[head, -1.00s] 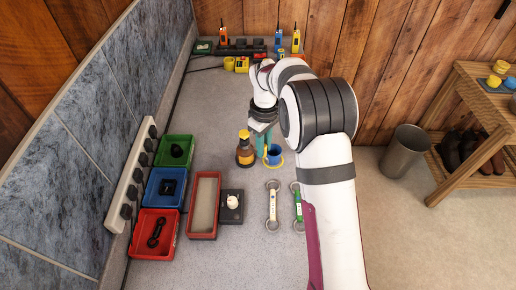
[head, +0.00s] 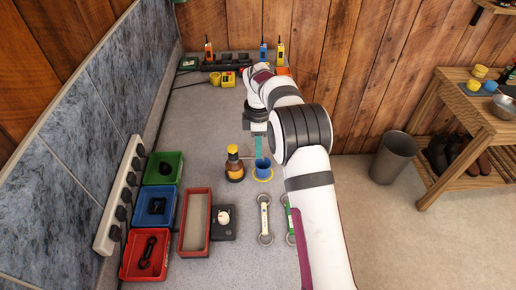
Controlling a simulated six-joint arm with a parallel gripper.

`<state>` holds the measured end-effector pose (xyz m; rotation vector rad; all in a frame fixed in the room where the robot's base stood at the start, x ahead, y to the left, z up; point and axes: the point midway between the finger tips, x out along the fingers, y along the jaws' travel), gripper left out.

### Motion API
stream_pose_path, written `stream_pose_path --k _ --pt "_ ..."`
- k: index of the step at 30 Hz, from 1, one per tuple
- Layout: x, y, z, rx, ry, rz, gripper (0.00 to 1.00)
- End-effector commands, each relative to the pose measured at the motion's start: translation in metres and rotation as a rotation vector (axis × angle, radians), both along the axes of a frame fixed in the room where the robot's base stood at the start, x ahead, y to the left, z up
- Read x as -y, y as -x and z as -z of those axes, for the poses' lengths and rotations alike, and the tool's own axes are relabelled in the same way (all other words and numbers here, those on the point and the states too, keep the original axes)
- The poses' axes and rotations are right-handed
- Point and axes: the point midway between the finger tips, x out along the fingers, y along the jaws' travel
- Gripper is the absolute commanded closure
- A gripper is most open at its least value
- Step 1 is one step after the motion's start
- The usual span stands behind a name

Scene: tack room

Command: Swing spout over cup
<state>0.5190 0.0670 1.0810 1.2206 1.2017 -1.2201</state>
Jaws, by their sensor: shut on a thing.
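A brown bottle with a yellow top (head: 235,170) stands upright on the grey counter. A thin spout (head: 246,157) seems to reach from its top to the right, but it is tiny here. A blue cup (head: 263,170) stands on a yellow saucer (head: 263,179) just right of the bottle. My gripper (head: 258,156) points down with teal fingers just behind and above the cup's rim, slightly left of its middle. It is shut, apparently on the spout's outer end; the grip itself is too small to see clearly.
Green (head: 161,168), blue (head: 155,205) and red (head: 145,255) bins line the left, beside a power strip (head: 120,195). A long red tray (head: 195,222), black box (head: 222,222) and spanners (head: 265,220) lie in front. Radios (head: 208,50) and chargers stand behind.

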Motion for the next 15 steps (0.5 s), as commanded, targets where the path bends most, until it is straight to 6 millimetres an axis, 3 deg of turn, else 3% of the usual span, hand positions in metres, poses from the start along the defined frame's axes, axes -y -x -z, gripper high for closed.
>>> stream_pose_path --k 15 --pt "-0.0004 -0.0030 -0.0003 0.003 0.000 -0.032 1.00"
